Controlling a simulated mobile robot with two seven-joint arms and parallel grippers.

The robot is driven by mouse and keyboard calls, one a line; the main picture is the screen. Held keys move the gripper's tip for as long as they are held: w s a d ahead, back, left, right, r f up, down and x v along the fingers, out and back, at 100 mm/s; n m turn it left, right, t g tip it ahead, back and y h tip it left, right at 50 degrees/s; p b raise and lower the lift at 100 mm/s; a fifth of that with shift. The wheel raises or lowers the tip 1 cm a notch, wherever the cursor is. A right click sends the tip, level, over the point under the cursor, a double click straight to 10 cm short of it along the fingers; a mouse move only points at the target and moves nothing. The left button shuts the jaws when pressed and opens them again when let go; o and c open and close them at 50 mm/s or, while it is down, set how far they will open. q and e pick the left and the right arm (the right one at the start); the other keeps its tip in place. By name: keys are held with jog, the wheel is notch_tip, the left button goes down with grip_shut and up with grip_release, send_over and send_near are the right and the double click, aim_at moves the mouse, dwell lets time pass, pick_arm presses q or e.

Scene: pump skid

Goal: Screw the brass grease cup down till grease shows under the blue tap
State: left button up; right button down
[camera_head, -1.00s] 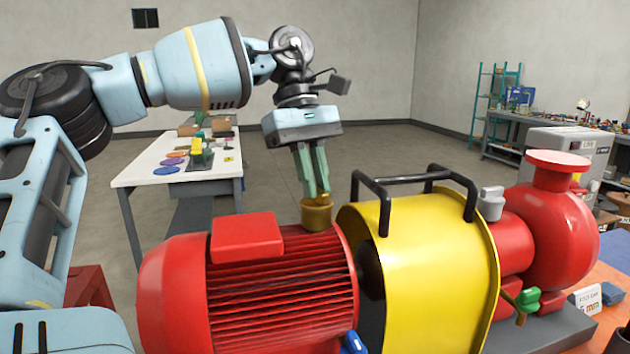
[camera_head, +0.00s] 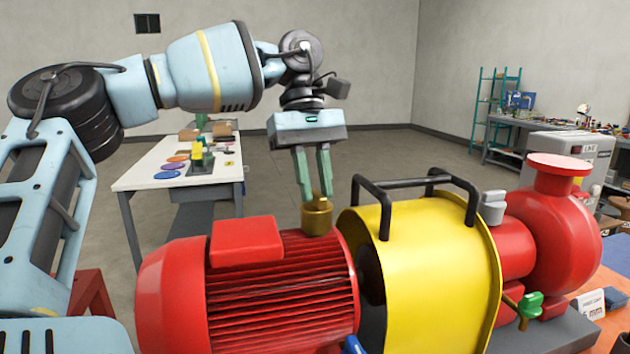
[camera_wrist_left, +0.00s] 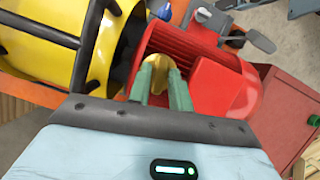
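The brass grease cup (camera_head: 317,218) stands upright on top of the red ribbed motor (camera_head: 280,290), near the yellow guard. My left gripper (camera_head: 318,197) points down from above, its two green fingers on either side of the cup's narrow top, and looks shut on it. In the left wrist view the brass cup (camera_wrist_left: 160,70) shows between the fingertips (camera_wrist_left: 161,72). A blue handle, apparently the blue tap (camera_head: 354,345), is partly cut off at the bottom of the head view; blue also shows in the wrist view (camera_wrist_left: 202,15). I see no grease. My right gripper is out of view.
The yellow guard (camera_head: 440,270) with black bars (camera_head: 400,184) stands just right of the cup. The red pump (camera_head: 560,240) and a green-handled tap (camera_head: 529,304) are farther right. A white table (camera_head: 150,178) stands behind.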

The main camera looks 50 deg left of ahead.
pick_arm(q)
jog(key=shift+o, duration=1.3)
jog(key=shift+r, duration=0.1)
jog(key=v, duration=0.7)
jog(key=shift+a+r, duration=0.2)
jog(key=shift+r, duration=0.1)
